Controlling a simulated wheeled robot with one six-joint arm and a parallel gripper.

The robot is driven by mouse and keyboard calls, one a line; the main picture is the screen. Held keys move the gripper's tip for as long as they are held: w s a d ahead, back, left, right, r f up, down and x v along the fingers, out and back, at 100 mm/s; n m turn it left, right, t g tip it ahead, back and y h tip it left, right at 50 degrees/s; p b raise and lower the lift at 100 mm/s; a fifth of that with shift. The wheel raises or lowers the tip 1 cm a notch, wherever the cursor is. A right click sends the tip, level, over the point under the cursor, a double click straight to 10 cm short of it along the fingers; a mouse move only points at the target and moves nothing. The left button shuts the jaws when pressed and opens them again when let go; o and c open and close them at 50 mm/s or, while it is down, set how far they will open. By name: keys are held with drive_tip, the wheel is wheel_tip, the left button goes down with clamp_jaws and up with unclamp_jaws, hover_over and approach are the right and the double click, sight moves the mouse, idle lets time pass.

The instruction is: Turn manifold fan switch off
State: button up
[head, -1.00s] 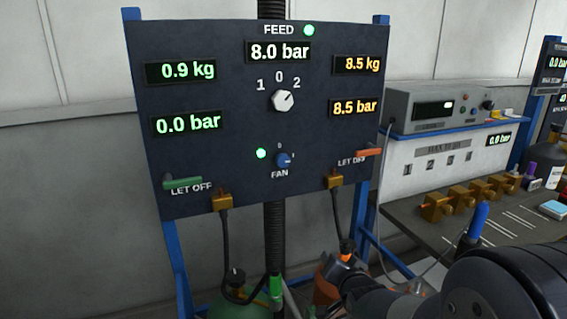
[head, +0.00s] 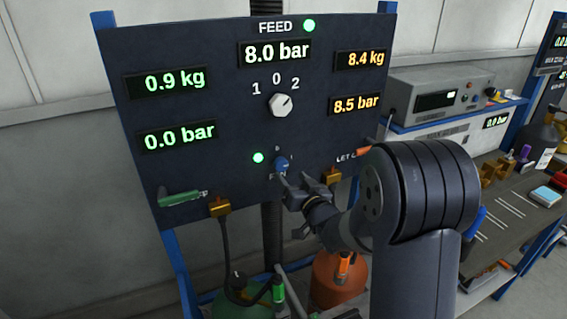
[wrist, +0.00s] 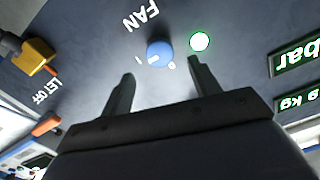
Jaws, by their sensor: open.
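The blue fan switch knob (head: 281,164) is on the lower middle of the dark panel, above the partly hidden FAN label. It also shows in the wrist view (wrist: 160,47), where the panel appears upside down, with small position marks beside it. I cannot clearly tell which mark it points to. A green lamp (head: 258,157) beside it is lit; it also shows in the wrist view (wrist: 200,41). My gripper (head: 284,184) is open and empty at the panel, just below the knob in the head view. In the wrist view its fingers (wrist: 161,72) are spread either side of the knob's line, apparently short of it.
The white feed knob (head: 282,104) is above. A green lever (head: 182,198) sticks out at the lower left, and an orange lever (wrist: 46,125) and brass fitting (wrist: 35,57) are near my gripper. A bench (head: 520,200) with instruments is at right.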

sight(283, 166)
drive_tip(key=shift+p+x, duration=0.9)
drive_tip(key=shift+x, duration=2.3)
drive_tip(key=shift+c, duration=0.2)
drive_tip(key=c, duration=1)
drive_tip(key=shift+o, duration=0.2)
